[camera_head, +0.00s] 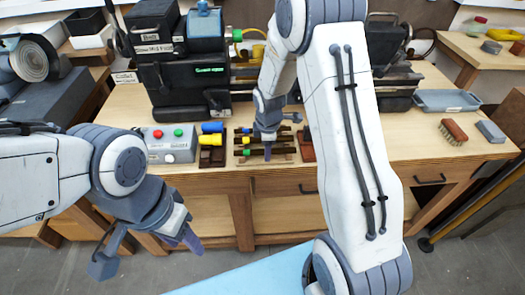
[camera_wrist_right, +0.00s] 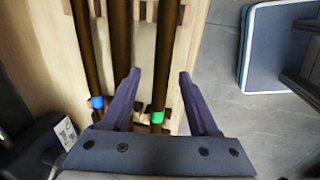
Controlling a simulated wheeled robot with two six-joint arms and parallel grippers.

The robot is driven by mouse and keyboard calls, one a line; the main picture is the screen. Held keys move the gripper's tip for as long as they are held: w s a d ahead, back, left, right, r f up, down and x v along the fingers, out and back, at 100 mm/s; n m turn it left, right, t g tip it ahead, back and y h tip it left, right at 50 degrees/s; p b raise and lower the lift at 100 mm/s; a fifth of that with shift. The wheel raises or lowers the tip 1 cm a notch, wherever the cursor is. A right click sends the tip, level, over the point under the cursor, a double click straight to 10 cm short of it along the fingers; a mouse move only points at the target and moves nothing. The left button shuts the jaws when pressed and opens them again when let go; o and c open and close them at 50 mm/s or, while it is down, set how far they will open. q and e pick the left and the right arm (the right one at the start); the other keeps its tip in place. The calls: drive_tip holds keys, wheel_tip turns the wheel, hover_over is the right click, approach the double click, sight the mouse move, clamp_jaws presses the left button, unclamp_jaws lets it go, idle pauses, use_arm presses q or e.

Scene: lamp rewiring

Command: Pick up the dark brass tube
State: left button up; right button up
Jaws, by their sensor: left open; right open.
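Dark brass tubes lie side by side on wooden rests, seen close up in the right wrist view. One tube with a green band (camera_wrist_right: 163,62) runs between the two fingers of my right gripper (camera_wrist_right: 163,85), which is open with a finger on each side. A tube with a blue band (camera_wrist_right: 86,50) and another dark tube (camera_wrist_right: 120,45) lie to its left. Whether the fingers touch the tube I cannot tell. In the head view my right gripper (camera_head: 268,142) is over the wooden tube rack (camera_head: 280,159). My left gripper (camera_head: 148,252) is open and empty in front of the bench.
A grey control box (camera_head: 172,146) with red and green buttons stands left of the rack. Behind it is a black machine (camera_head: 185,85). A brush (camera_head: 453,132) and a blue-grey tray (camera_head: 447,101) lie at the right of the bench (camera_head: 420,160).

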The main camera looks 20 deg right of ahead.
drive_tip(key=shift+c, duration=0.3)
clamp_jaws()
drive_tip(key=shift+r, duration=0.1)
